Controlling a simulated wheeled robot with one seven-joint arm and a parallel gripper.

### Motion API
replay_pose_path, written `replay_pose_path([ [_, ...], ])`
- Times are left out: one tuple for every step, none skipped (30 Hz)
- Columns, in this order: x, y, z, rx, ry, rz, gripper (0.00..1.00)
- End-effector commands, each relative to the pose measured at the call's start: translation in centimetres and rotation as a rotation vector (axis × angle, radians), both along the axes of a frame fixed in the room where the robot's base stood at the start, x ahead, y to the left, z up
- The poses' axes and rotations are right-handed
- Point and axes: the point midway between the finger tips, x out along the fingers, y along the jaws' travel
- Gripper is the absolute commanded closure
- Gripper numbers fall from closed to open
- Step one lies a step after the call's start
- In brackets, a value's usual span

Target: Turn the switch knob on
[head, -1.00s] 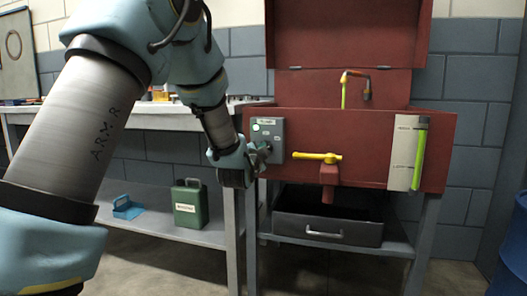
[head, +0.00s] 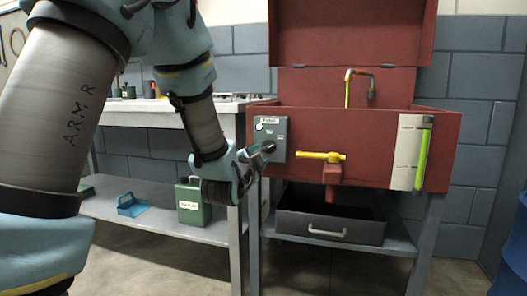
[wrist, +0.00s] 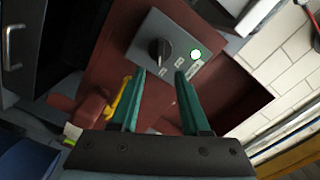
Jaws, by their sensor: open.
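The switch box (head: 270,138) is a grey panel on the front left of the red sink cabinet. Its dark round knob (wrist: 160,51) with a raised grip bar shows in the wrist view, beside a bright white-green indicator light (wrist: 196,55). The light also shows at the top left of the box in the head view (head: 259,127). My gripper (wrist: 161,76) is open and empty. Its two teal fingers point at the box, with the knob just beyond and between the tips, apparently apart from it. Small labels on the box are too blurred to read.
A yellow-handled valve (head: 321,156) sticks out right of the box. An open grey drawer (head: 330,225) is below. A workbench (head: 160,108) stands left, with a green canister (head: 193,205) and a blue item (head: 132,206) on its lower shelf.

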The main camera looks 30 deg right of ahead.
Motion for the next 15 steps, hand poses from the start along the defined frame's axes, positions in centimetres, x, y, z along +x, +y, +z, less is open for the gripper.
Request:
replay_pose_path([
  [-0.6, 0.5, 0.1, 0.0, 0.0, 0.0, 0.54],
  [-0.8, 0.7, 0.1, 0.0, 0.0, -0.001, 0.54],
  [-1.1, 1.0, 0.0, 0.001, 0.001, 0.0, 0.54],
  [-1.3, 1.2, 0.0, 0.001, 0.001, 0.0, 0.54],
  [-1.4, 1.3, 0.0, 0.0, 0.0, 0.0, 0.54],
  [-1.5, 1.4, 0.0, 0.0, 0.0, 0.0, 0.54],
  [-1.6, 1.5, 0.0, -0.001, -0.001, 0.0, 0.54],
  [-1.7, 1.5, 0.0, -0.001, -0.001, 0.0, 0.54],
  [-1.7, 1.6, 0.0, -0.001, -0.001, 0.0, 0.54],
  [-1.7, 1.6, 0.0, -0.001, -0.001, 0.0, 0.54],
  [-1.7, 1.6, 0.0, -0.001, -0.001, 0.0, 0.54],
  [-1.7, 1.6, 0.0, -0.001, -0.001, 0.0, 0.54],
  [-1.7, 1.6, 0.0, -0.001, -0.001, 0.0, 0.54],
  [-1.7, 1.6, 0.0, -0.001, -0.001, 0.0, 0.54],
  [-1.7, 1.6, 0.0, -0.001, -0.001, 0.0, 0.54],
])
